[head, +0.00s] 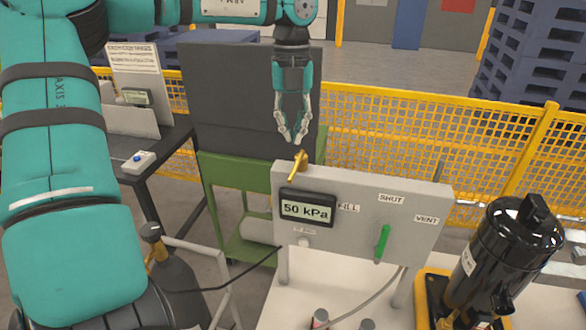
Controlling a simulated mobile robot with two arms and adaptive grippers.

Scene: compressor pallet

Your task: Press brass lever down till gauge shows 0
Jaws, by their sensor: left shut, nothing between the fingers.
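A brass lever (298,165) sits at the top left edge of a grey panel (345,185). It is tilted, its lower end reaching down over the panel's front toward the gauge. The gauge (307,208), a dark-framed display just below the lever, reads 50 kPa. My left gripper (293,140) points down, shut and empty, with its fingertips just above the lever's top. They look close to it, but I cannot tell whether they touch. My right gripper is not in view.
A green handle (381,243) hangs on the panel below the labels SHUT and VENT. A black cylinder unit (507,250) stands at the right. A yellow mesh fence (400,135) runs behind. A small box with a blue button (138,161) lies on a dark table at left.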

